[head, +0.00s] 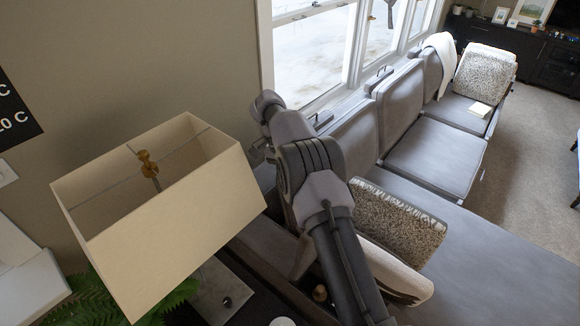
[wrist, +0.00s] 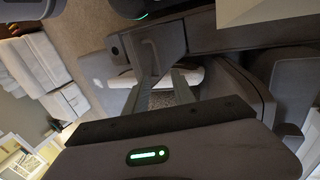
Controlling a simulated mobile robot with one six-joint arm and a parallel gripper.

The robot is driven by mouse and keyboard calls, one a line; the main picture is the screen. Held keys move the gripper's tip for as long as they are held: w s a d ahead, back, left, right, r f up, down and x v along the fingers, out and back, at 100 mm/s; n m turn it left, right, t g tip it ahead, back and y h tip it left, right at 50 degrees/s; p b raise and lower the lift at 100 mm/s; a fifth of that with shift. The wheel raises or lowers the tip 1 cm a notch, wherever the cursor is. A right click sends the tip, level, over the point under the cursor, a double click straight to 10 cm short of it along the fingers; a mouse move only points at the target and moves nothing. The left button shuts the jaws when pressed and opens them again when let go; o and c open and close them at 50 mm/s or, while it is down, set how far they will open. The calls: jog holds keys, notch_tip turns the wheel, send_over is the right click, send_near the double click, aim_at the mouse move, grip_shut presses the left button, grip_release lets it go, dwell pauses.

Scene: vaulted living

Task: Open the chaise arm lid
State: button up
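The grey sofa's chaise (head: 500,270) fills the lower right of the head view. A grey padded band (head: 265,245), which looks like the chaise arm, runs beside the lamp, partly behind my arm. I cannot make out its lid clearly or tell whether it is raised. My gripper is not visible in the head view; my arm reaches down past the bottom edge. In the wrist view my gripper (wrist: 160,88) shows two separated fingers with a gap between them. A speckled pillow (wrist: 161,98) and a white roll (wrist: 190,75) show beyond the gap. I see nothing held; contact cannot be told.
A cream lampshade (head: 165,215) stands close to the left of my arm. A speckled pillow (head: 400,220) and a white bolster (head: 395,270) lie just right of it. A window (head: 315,55) is behind the sofa. Open carpet (head: 530,140) lies at the right.

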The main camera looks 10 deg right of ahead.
jog(key=p+v, duration=0.2)
jog(key=v, duration=0.3)
jog(key=shift+w+r, duration=0.1)
jog(key=shift+r, duration=0.2)
jog(key=shift+d, duration=0.1)
